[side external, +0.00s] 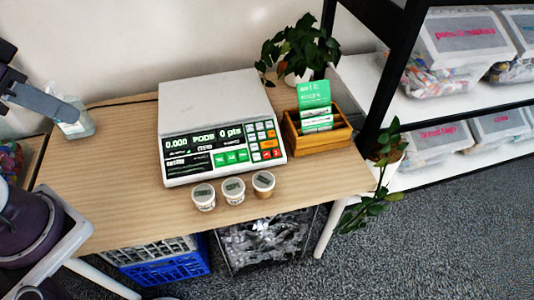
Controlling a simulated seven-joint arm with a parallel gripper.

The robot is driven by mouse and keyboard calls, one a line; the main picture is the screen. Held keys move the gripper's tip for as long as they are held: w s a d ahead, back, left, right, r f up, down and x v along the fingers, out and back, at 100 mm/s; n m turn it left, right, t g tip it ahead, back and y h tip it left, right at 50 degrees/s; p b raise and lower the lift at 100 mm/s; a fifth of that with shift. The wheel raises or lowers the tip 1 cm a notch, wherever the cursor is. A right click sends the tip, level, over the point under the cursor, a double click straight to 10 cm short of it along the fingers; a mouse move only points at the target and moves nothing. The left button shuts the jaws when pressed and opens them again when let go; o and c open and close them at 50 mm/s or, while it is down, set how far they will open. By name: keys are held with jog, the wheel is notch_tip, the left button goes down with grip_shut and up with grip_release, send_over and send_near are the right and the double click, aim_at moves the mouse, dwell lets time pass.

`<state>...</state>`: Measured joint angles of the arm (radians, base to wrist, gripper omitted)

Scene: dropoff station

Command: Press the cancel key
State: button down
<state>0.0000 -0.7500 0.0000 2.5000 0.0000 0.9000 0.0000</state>
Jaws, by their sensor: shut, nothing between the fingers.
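A white scale (213,100) with a black front panel stands on the wooden table. Its display (205,137) reads 0.000, PODS and 0 pts. A keypad (264,140) at the panel's right end has pale, green, orange and red keys. The key labels are too small to read, so I cannot tell which is the cancel key. My gripper (68,110) is at the far left, shut and empty, well away from the scale. It overlaps a clear jar in the picture; I cannot tell whether they touch.
Three small lidded cups (233,190) stand before the scale. A wooden box (318,138) with green cards stands right of it, and a potted plant (299,50) behind. The clear jar (77,127) is at the back left.

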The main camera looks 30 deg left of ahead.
aim_at(266, 153)
jog(key=w+d+f+n+t+h, duration=0.15)
jog(key=w+d, duration=0.25)
jog(key=w, duration=0.4)
jog(key=w+d+f+n, duration=0.1)
jog(key=w+d+f, duration=0.1)
jog(key=w+d, duration=0.35)
jog(key=w+d+f+n+t+h, duration=0.1)
jog(key=w+d+f, duration=0.15)
jog(key=w, duration=0.65)
jog(key=w+d+f+n+t+y, duration=0.1)
jog(key=w+d+f+t+y, duration=0.1)
jog(key=f, duration=0.8)
jog(key=w+d+f+n+t+y, duration=0.2)
jog(key=w+f, duration=0.2)
jog(key=f, duration=0.6)
jog(key=shift+w+d, duration=0.2)
jog(key=shift+w, duration=0.1)
jog(key=shift+f+t, duration=0.1)
jog(key=shift+t, duration=0.15)
jog(key=shift+w+a+f, duration=0.4)
jog(key=shift+w+f, duration=0.05)
jog(key=shift+f, duration=0.9)
jog(key=shift+w+a+f, duration=0.4)
jog(key=shift+a+f, duration=0.05)
jog(key=shift+f, duration=0.85)
jog(key=shift+w+a+f, duration=0.4)
jog(key=shift+w+f, duration=0.05)
jog(key=shift+f, duration=0.9)
